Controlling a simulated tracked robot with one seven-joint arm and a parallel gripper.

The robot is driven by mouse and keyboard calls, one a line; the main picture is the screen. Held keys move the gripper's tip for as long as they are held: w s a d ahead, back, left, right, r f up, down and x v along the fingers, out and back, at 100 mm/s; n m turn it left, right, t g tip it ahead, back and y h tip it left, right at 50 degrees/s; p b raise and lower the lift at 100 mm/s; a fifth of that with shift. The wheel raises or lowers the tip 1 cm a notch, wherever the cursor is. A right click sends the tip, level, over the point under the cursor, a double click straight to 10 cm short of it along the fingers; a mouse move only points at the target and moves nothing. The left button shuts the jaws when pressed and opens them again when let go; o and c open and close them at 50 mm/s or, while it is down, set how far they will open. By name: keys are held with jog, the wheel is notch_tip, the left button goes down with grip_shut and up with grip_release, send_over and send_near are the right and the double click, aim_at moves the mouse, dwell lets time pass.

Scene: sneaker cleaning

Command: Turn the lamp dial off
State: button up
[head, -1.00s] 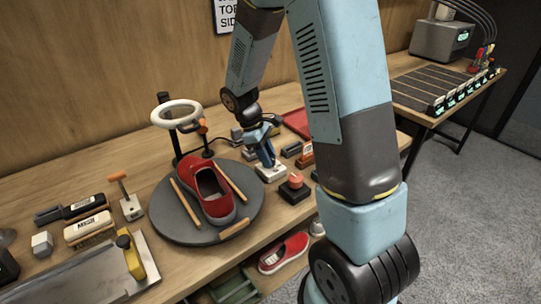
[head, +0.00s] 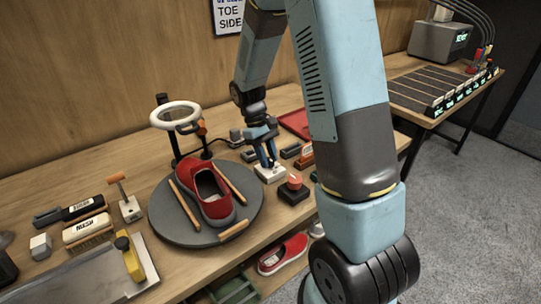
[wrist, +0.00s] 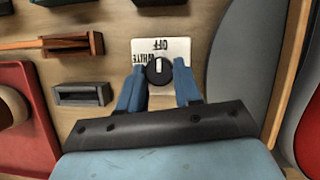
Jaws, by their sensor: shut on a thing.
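The lamp dial (wrist: 158,72) is a black round knob with a white pointer line, on a white plate (wrist: 178,46) lettered OFF and WHITE. In the wrist view the pointer stands about upright, toward the OFF lettering. My gripper (wrist: 160,74) has its two blue fingers closed on either side of the knob. In the head view my gripper (head: 268,164) reaches down to the white plate (head: 270,174), and the knob is hard to make out between the fingers. The ring lamp (head: 175,114) stands behind the turntable; I cannot tell whether it is lit.
A red sneaker (head: 210,188) stands on the grey turntable (head: 180,228) left of the dial. A black box with a red button (head: 294,185) sits close to its right. A red tray (head: 294,122) lies behind. Brushes (head: 88,228) lie at left.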

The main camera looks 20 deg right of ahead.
jog(key=shift+w+d+r, duration=0.1)
jog(key=shift+w+d, duration=0.1)
jog(key=shift+w, duration=0.05)
jog(key=o, duration=0.8)
jog(key=shift+o, duration=1.2)
jog(key=shift+a, duration=0.1)
jog(key=shift+s, duration=0.1)
jog(key=v, duration=1.3)
jog(key=shift+r, duration=0.25)
